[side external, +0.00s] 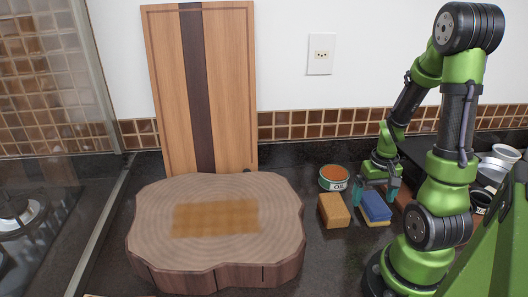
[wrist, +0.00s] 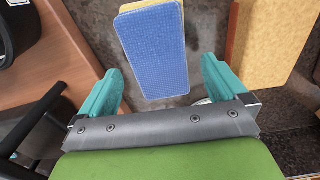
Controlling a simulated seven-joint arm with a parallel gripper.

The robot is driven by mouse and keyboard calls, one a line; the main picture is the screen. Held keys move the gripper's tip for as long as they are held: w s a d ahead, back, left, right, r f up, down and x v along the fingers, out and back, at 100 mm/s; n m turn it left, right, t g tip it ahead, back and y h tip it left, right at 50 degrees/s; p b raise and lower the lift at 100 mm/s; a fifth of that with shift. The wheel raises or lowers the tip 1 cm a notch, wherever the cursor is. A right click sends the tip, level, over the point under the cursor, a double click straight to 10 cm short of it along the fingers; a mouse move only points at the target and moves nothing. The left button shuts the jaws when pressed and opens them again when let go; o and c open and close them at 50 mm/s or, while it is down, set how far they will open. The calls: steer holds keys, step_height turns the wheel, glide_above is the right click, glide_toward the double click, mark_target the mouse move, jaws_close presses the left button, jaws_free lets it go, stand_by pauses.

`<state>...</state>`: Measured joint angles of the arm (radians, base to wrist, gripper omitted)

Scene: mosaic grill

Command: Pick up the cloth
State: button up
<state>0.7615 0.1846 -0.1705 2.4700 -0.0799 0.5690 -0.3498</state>
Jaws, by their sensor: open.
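No thing is plainly a loose cloth. A blue textured pad with a yellow layer under it (side external: 376,208) lies on the dark counter and shows in the wrist view (wrist: 155,55). A yellow-orange block (side external: 333,211) lies to its left, and it shows at the right of the wrist view (wrist: 262,40). My gripper (side external: 376,190) is open, with teal fingers above and around the near side of the blue pad. In the wrist view my gripper (wrist: 160,85) has the pad between and beyond its fingers; contact cannot be told.
A round green-labelled tin (side external: 333,178) stands behind the block. A thick wooden stump board (side external: 280,205) with a flat orange-brown patch (side external: 215,219) stands at left. A tall striped board (side external: 230,90) leans on the wall. Bowls (side external: 495,165) stand at right.

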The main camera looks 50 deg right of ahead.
mark_target(373, 199)
steer(key=shift+f, duration=0.95)
steer(key=c, duration=1.1)
step_height(373, 199, up, 10)
steer(key=shift+r, duration=0.1)
